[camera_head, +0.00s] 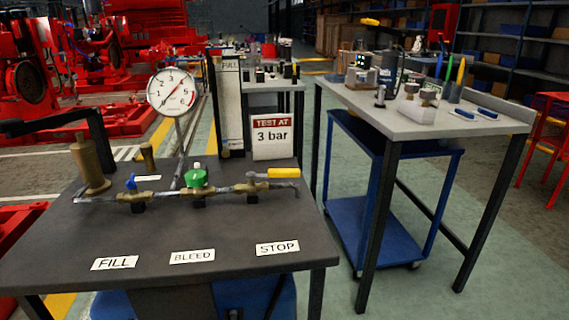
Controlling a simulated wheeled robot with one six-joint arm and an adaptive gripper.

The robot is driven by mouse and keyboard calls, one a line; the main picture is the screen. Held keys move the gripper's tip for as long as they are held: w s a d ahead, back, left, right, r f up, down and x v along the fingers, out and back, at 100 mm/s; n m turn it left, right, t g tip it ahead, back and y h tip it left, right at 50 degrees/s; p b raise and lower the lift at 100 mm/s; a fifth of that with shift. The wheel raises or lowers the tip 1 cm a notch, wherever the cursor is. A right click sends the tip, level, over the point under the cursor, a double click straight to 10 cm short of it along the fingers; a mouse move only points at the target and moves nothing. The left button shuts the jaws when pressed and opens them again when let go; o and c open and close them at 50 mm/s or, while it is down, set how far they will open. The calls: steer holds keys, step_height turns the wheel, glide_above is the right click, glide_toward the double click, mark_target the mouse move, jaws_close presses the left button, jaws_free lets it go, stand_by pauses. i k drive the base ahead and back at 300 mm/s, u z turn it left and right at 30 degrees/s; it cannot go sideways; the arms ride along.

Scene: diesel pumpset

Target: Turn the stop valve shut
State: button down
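The stop valve is the brass valve (254,187) at the right end of the pipe line on the dark bench (190,235). Its yellow lever (284,173) points right, roughly along the pipe. A white STOP label (278,248) lies in front of it. The green bleed valve knob (196,178) is in the middle of the line, behind the BLEED label (192,256). The blue fill valve handle (131,182) is on the left, behind the FILL label (114,263). My gripper is not in view.
A pressure gauge (171,91) and a "TEST AT 3 bar" sign (272,136) stand behind the pipe. A brass cylinder (91,168) and a black angled bar (98,135) are at the left. A grey-topped table (435,126) with a blue trolley (385,235) stands right, across a floor gap.

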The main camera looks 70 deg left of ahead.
mark_target(272, 172)
steer(key=u, duration=1.05)
steer(key=i, duration=0.95)
steer(key=u, duration=1.05)
